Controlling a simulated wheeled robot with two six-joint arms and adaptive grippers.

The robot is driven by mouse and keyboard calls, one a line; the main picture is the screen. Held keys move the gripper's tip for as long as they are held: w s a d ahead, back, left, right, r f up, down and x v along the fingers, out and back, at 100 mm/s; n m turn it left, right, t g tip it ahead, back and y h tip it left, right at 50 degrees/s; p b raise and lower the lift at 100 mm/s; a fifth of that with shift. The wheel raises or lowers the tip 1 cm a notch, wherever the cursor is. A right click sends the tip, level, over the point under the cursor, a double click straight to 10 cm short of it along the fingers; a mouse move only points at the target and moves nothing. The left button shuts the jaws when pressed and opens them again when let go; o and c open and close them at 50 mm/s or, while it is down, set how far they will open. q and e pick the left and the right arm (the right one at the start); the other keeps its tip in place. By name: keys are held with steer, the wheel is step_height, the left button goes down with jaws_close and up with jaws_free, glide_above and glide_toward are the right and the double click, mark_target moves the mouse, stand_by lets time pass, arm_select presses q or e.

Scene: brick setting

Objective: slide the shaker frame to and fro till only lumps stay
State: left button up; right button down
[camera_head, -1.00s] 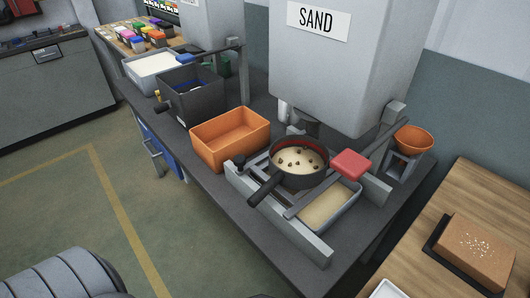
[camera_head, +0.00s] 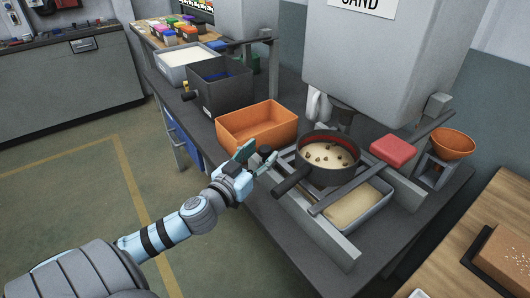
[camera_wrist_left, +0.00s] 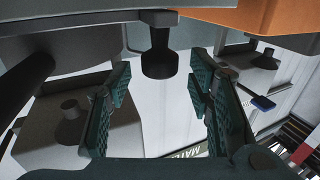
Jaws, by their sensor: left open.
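The shaker frame (camera_head: 335,192) rests across grey rails on the dark bench. It carries a round black sieve (camera_head: 330,160) with a red inner band, holding pale sand with several dark lumps on top. A dark knob (camera_head: 266,150) stands at the frame's left end. My left gripper (camera_head: 256,156) is open beside this knob. In the left wrist view, a dark knob (camera_wrist_left: 158,60) shows between the two green finger pads, not gripped. A tray (camera_head: 350,207) with sand lies beneath the frame. My right gripper is not in view.
An orange bin (camera_head: 255,127) stands close behind my left gripper. The sand hopper (camera_head: 390,60) hangs over the sieve. A red block (camera_head: 393,151) and an orange bowl (camera_head: 453,143) are on the right. The floor at left is clear.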

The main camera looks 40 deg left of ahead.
arm_select(q)
steer(key=shift+w+a, duration=0.15)
steer(key=shift+w, duration=1.25)
steer(key=shift+c, duration=0.3)
jaws_close()
